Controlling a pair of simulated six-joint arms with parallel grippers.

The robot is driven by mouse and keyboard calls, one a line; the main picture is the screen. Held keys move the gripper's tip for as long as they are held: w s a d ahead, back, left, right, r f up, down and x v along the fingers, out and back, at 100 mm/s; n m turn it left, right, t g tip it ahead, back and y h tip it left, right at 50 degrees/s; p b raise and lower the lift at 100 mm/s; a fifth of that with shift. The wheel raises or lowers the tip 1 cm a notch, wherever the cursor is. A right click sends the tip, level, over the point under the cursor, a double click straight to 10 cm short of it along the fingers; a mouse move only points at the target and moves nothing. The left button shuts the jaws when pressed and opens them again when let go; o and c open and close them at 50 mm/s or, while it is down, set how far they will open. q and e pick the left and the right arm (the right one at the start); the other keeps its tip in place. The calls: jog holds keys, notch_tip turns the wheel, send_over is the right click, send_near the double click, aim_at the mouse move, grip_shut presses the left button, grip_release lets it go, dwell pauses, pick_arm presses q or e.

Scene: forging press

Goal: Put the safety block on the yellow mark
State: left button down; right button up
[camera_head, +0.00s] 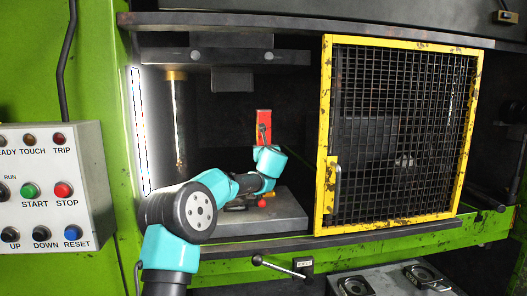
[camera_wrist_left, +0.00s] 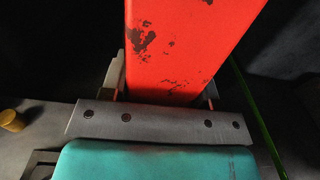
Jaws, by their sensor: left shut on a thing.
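The safety block (camera_head: 263,124) is a red upright bar with worn dark patches, inside the press opening under the ram. My left gripper (camera_head: 264,140) is shut on its lower part and holds it upright above the press bed (camera_head: 285,218). In the left wrist view the red block (camera_wrist_left: 188,45) rises between the fingers of my left gripper (camera_wrist_left: 163,88), leaning a little to the right in the picture. I cannot make out the yellow mark; my arm covers part of the bed. My right gripper is in neither view.
A yellow-framed mesh guard (camera_head: 400,140) covers the right of the opening. The ram (camera_head: 233,79) hangs above, left of the block. A brass-topped column (camera_head: 175,120) stands at left. A small red ball (camera_head: 262,203) shows by the bed. A control box (camera_head: 50,190) is outside left.

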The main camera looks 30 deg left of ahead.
pick_arm(q)
jog(key=shift+f, duration=0.25)
dwell(0.3)
jog(key=c, duration=0.7)
grip_release()
jog(key=o, duration=0.4)
jog(key=v, duration=1.7)
jog(key=shift+s+d+f, duration=0.1)
jog(key=shift+s+d, duration=0.05)
jog(key=shift+s, duration=0.05)
